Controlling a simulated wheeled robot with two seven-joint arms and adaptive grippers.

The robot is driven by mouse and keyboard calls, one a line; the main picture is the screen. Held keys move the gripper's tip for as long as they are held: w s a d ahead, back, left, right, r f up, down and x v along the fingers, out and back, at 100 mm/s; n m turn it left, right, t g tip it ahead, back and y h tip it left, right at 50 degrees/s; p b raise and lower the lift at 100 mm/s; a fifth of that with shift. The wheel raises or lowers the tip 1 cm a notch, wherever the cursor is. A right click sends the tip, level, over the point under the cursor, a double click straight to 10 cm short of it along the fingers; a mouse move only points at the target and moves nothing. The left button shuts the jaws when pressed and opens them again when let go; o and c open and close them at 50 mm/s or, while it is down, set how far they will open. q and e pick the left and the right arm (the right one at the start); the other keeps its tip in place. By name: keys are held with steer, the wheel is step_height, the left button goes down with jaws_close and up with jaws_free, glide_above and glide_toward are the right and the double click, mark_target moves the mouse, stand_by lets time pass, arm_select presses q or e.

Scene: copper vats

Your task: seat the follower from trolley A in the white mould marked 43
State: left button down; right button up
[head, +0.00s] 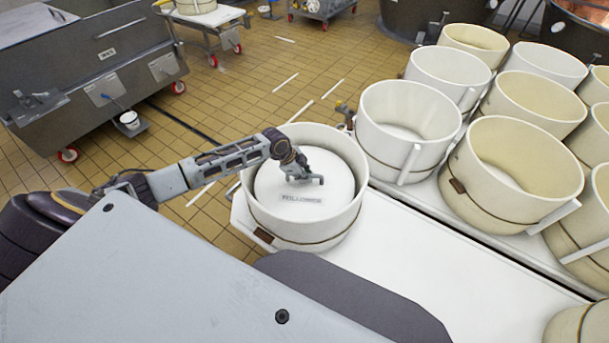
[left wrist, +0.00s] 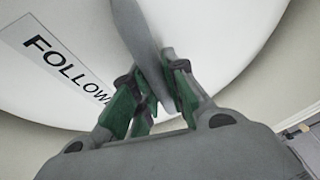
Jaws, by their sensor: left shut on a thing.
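The follower (head: 277,187) is a white disc labelled "FOLLOWER". It sits inside a white mould (head: 353,210) at the front left of the moulds; no number is readable on this mould. My left gripper (head: 314,179) is over the disc, shut on its raised grey handle. In the left wrist view the green-padded fingers (left wrist: 155,98) pinch the handle (left wrist: 142,40), with the follower's label (left wrist: 60,65) beside them. Whether the disc rests on anything inside the mould is hidden. My right gripper is not in view.
Several open white and cream moulds (head: 408,110) (head: 515,165) stand close together at the right. The white table top (head: 420,265) is bare in front. A grey wheeled vat (head: 90,70) stands at the left, and a trolley (head: 205,20) at the back. Tiled floor lies between.

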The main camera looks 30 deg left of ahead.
arm_select(q)
steer(key=shift+w+r, duration=0.1)
steer(key=shift+r, duration=0.05)
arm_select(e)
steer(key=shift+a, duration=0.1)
arm_select(q)
steer(key=c, duration=1.5)
jaws_free()
steer(key=shift+o, duration=0.8)
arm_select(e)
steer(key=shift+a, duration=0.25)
arm_select(q)
steer(key=shift+s+f, duration=0.2)
steer(key=shift+f, duration=0.05)
steer(key=shift+s+a+r, duration=0.1)
steer(key=shift+a+r, duration=0.1)
steer(key=shift+r, duration=0.5)
steer(key=v, duration=1)
steer(key=shift+r, duration=0.4)
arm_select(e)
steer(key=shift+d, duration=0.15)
arm_select(q)
steer(key=shift+a, duration=0.1)
